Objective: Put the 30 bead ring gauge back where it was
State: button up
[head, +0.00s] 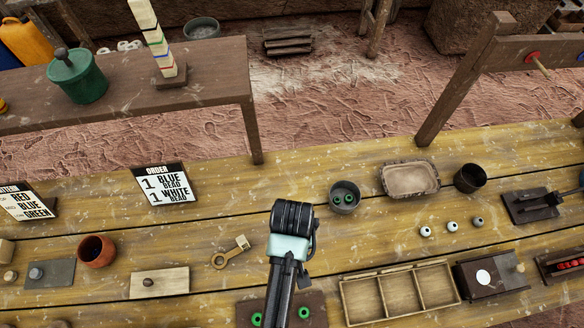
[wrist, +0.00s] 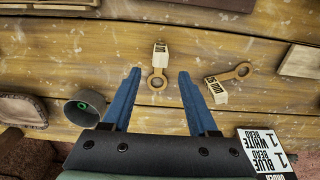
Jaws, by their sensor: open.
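Two tan ring gauges with white tags lie flat on the wooden bench. One gauge (wrist: 158,66) shows between my fingers in the wrist view, its tag at the far end and its ring nearer me. The other gauge (wrist: 228,77) lies to the right, outside the fingers; it also shows in the head view (head: 231,252). I cannot read for sure which tag says 30. My gripper (wrist: 158,72) is open and empty, its blue fingers apart above the bench. In the head view my arm hides the first gauge and the fingertips.
An order card (head: 161,184) stands behind the gauges. A dark cup with green beads (head: 345,197), a shallow tray (head: 409,179) and a compartment box (head: 399,292) lie right of my arm. A clay pot (head: 97,251) and a pale board (head: 159,283) lie left.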

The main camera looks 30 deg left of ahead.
jog(key=shift+r, duration=1.15)
jog(key=w+r+m+t+y, duration=0.2)
jog(key=w+r+t, duration=0.5)
jog(key=w+r, duration=0.9)
jog(key=w+d+r+m+t, duration=0.1)
jog(key=w+r+t, duration=0.2)
jog(key=r, duration=0.5)
jog(key=w+r+t, duration=0.3)
jog(key=w+r, duration=0.1)
jog(key=r, duration=0.4)
jog(key=d+r+m+t, duration=0.25)
jog(key=r+t, duration=0.25)
jog(key=r, duration=1.1)
jog(key=s+d+r+t, duration=0.1)
jog(key=s+r+t, duration=0.2)
jog(key=r, duration=0.4)
jog(key=s+d+r+m+t+h, duration=0.1)
jog(key=s+d+r+t, duration=0.1)
jog(key=s+r, duration=0.4)
jog(key=s+d+r+t+h, duration=0.1)
jog(key=s+r+t, duration=0.3)
jog(key=r, duration=0.6)
jog(key=shift+s+d+r, duration=0.2)
jog(key=shift+s+d, duration=0.45)
jog(key=shift+d, duration=0.05)
